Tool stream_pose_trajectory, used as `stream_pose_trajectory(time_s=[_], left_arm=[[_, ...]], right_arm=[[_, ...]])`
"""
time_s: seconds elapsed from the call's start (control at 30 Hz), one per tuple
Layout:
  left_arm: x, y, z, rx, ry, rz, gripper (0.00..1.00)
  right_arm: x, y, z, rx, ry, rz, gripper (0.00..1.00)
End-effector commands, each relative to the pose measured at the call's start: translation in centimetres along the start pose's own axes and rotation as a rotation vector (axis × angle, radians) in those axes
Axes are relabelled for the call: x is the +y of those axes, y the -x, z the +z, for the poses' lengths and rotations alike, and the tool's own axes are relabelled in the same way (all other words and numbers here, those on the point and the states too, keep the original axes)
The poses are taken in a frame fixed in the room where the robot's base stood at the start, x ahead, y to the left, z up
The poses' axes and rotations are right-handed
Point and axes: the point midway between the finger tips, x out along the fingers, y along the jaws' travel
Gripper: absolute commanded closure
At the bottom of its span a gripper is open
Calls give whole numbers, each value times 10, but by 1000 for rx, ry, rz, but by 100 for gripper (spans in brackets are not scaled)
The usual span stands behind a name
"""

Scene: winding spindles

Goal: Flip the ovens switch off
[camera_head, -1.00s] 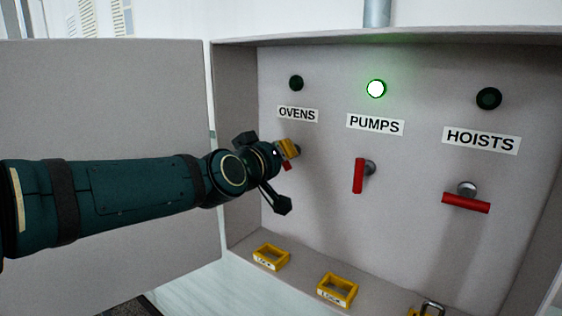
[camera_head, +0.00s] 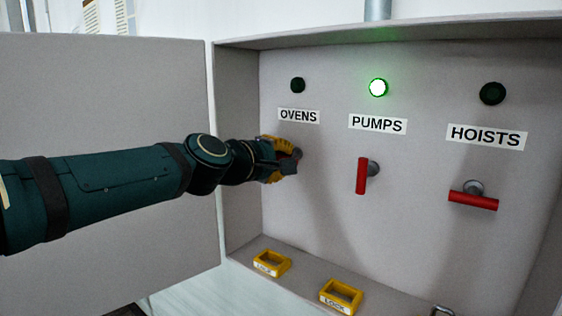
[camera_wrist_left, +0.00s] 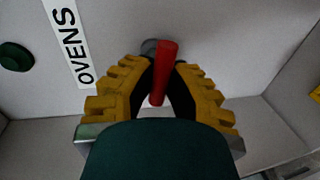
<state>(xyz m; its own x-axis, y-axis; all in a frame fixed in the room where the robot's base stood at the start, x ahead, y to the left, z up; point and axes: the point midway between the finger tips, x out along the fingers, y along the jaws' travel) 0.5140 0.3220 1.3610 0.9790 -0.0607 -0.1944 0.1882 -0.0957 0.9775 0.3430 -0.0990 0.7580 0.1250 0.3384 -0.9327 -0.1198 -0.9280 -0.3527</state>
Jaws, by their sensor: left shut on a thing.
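The ovens switch is a red handle (camera_wrist_left: 165,70) under the OVENS label (camera_head: 298,116). In the head view my left gripper (camera_head: 288,161) is at this switch and mostly hides it. In the left wrist view its yellow fingers (camera_wrist_left: 160,88) are closed around the red handle, one on each side. The lamp (camera_head: 297,85) above OVENS is dark green and unlit. My right gripper is not in view.
The pumps handle (camera_head: 362,175) points down beneath a lit green lamp (camera_head: 378,87). The hoists handle (camera_head: 473,200) lies sideways under a dark lamp (camera_head: 492,93). Yellow lock pieces (camera_head: 341,296) lie on the box floor. The open door (camera_head: 110,90) is at left.

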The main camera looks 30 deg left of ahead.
Motion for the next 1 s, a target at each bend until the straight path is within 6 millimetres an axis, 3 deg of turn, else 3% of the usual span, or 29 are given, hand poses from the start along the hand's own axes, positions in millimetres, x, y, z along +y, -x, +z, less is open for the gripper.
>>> stream_pose_trajectory(time_s=[0.77, 0.8, 0.87, 1.0], left_arm=[[-1, 0, 1, -21, 97, -1, 100], [-1, 0, 1, -21, 97, -1, 75], [-1, 0, 1, -21, 97, -1, 54], [-1, 0, 0, -20, 96, -1, 54]], right_arm=[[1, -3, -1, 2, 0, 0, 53], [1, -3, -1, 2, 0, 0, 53], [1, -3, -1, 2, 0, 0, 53], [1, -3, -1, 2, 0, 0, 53]])
